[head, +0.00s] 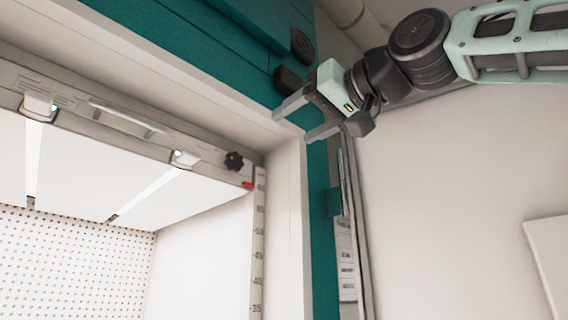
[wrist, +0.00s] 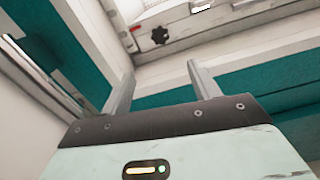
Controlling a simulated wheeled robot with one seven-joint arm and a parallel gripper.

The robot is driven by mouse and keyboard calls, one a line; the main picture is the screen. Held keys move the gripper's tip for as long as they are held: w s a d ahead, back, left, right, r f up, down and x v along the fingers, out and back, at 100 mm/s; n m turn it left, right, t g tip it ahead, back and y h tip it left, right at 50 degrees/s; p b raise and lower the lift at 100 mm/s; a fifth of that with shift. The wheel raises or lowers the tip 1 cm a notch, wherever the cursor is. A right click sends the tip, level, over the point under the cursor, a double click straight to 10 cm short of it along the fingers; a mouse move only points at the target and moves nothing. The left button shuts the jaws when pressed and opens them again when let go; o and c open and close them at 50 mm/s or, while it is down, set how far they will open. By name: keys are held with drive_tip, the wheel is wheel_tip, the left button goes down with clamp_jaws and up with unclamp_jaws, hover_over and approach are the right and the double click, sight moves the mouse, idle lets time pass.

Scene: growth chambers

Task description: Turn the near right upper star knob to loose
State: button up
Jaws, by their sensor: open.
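The black star knob (head: 234,161) sits at the right end of the grey light bar, near the chamber's upper right corner. It also shows in the wrist view (wrist: 160,36), beyond my fingertips and a little above the space between them. A small red pointer (head: 248,185) is just below the knob in the head view. My gripper (head: 291,122) is open and empty. It is right of and above the knob in the head view, in front of the teal chamber frame, apart from the knob. Its two fingers (wrist: 160,70) show fully in the wrist view.
A vertical scale strip (head: 258,240) runs down the chamber's inner right edge. The pale door frame (head: 289,215) and teal outer frame (head: 322,255) stand between the opening and the right-hand wall. White light panels (head: 85,165) hang left of the knob.

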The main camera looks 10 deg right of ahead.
drive_tip(key=p, duration=1.2)
approach(237, 159)
drive_tip(key=x, duration=0.8)
drive_tip(key=shift+w+a, duration=0.15)
drive_tip(key=shift+w, duration=0.1)
drive_tip(key=shift+c, duration=0.3)
